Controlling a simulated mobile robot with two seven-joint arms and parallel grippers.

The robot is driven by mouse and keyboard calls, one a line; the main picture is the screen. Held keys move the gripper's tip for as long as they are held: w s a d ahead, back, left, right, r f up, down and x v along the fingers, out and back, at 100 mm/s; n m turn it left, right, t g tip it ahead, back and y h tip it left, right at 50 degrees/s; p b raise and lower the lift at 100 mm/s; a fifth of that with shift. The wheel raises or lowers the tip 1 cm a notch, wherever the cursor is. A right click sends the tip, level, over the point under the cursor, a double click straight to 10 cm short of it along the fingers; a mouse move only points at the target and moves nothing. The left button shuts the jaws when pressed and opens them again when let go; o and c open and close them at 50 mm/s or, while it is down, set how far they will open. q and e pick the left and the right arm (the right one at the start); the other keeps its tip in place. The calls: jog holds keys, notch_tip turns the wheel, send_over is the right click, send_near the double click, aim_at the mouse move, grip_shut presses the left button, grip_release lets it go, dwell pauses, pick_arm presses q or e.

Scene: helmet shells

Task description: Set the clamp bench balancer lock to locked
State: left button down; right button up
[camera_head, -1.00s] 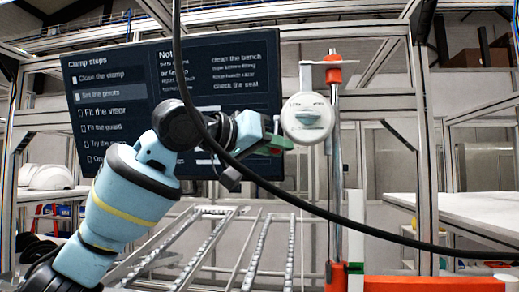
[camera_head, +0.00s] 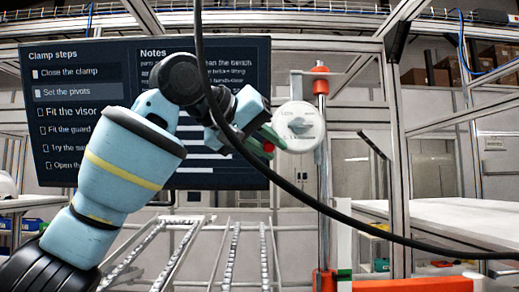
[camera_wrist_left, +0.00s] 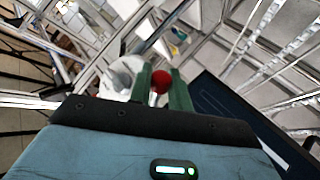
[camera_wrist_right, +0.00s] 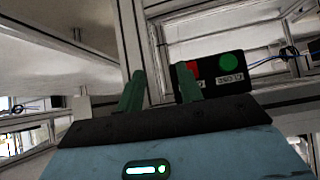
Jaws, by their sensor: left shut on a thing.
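The balancer is a round white housing (camera_head: 299,126) on an upright post, with a grey pointer-like handle on its face. It also shows in the left wrist view (camera_wrist_left: 122,76), just left of the fingers. My left gripper (camera_head: 268,142) is at the housing's lower left edge. In the left wrist view its green fingers (camera_wrist_left: 160,76) are shut on a small red knob (camera_wrist_left: 160,84). How the knob joins the housing is hidden. The dial's markings are too small to read now. My right gripper (camera_wrist_right: 158,84) has its fingers apart with nothing between them.
A dark screen (camera_head: 60,150) with clamp steps stands behind my left arm. A black cable crosses in front of the arm and post (camera_head: 324,190). In the right wrist view, a black box (camera_wrist_right: 212,78) with red and green buttons lies beyond the fingers. A white table (camera_head: 450,215) is at right.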

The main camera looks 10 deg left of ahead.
pick_arm(q)
jog(key=shift+s+d+r+n+g, duration=0.1)
jog(key=shift+s+r+n+g, duration=0.15)
jog(key=shift+r+n+g, duration=0.25)
jog(key=shift+s+d+r+n+g, duration=0.1)
jog(key=shift+s+r+n+g, duration=0.15)
jog(key=shift+g, duration=0.45)
jog(key=shift+s+r+n+g, duration=0.15)
jog(key=shift+r+n+g, duration=0.2)
jog(key=shift+r+g, duration=0.55)
jog(key=shift+g, duration=0.3)
jog(key=c, duration=1.3)
grip_release()
jog(key=shift+c, duration=0.2)
